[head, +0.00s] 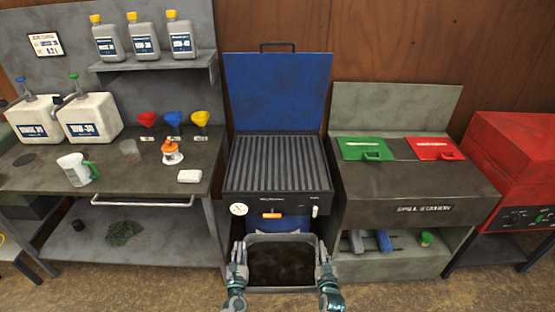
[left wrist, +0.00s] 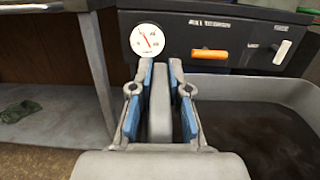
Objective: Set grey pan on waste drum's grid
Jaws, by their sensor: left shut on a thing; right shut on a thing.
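The grey pan (head: 282,238), with dark liquid inside, is held level between my two grippers in front of the waste drum. My left gripper (head: 238,262) is shut on the pan's left side, and my right gripper (head: 325,262) is shut on its right side. In the left wrist view, my left gripper (left wrist: 159,110) has its blue-padded fingers on either side of the pan's grey handle. The pan's rim (left wrist: 270,82) shows at the right there. The waste drum's ribbed grid (head: 277,165) is bare, beyond and above the pan, with the blue lid (head: 278,90) standing open behind it.
The drum's front panel has a round gauge (head: 238,209) and an orange handle (head: 271,215) just beyond the pan. A workbench (head: 120,185) with jugs and funnels is at left. The spill station (head: 415,190) is at right, with a red cabinet (head: 515,160) past it.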

